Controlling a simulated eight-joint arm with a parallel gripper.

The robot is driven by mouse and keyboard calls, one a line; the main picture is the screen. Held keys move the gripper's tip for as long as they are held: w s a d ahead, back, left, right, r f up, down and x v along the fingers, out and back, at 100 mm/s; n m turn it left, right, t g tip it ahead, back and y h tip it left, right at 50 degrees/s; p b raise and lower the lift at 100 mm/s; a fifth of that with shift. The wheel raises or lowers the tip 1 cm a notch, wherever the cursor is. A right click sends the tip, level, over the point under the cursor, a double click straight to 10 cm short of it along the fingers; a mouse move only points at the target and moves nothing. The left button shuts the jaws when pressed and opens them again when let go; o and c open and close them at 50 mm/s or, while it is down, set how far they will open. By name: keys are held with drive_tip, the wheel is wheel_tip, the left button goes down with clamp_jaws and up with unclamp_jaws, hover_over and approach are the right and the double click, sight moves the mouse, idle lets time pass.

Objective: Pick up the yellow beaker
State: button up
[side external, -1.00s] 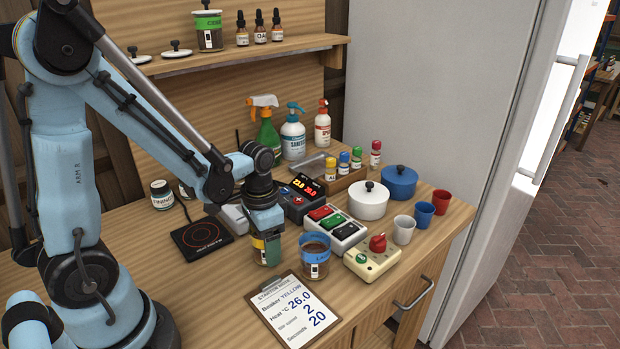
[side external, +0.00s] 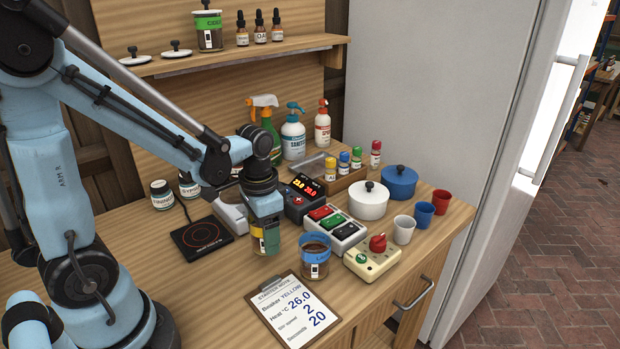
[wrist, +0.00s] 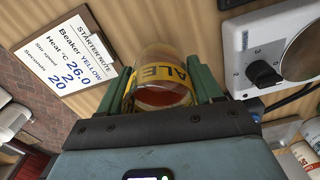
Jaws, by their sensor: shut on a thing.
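The yellow beaker (side external: 257,246), a clear vessel with a yellow band, is between the fingers of my gripper (side external: 271,238). In the wrist view the beaker (wrist: 162,92) shows its yellow band with the letters "ALE", with a green finger of my gripper (wrist: 165,88) on each side. My gripper is shut on it. The beaker seems slightly above the bench; the gap is hard to judge. My gripper hides part of it in the side view.
A blue-banded beaker (side external: 315,263) stands close to the right. The clipboard note (side external: 298,309) lies in front. A black hot pad (side external: 202,238) is at left, and a switch box (side external: 334,232) and knob box (side external: 372,260) are at right.

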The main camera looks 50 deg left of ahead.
drive_tip(key=shift+r, duration=0.5)
drive_tip(key=s+d+r, duration=0.4)
drive_tip(key=d+r, duration=0.3)
drive_tip(key=d, duration=0.3)
drive_tip(key=shift+s+d, duration=0.2)
drive_tip(key=shift+d, duration=0.15)
idle(0.7)
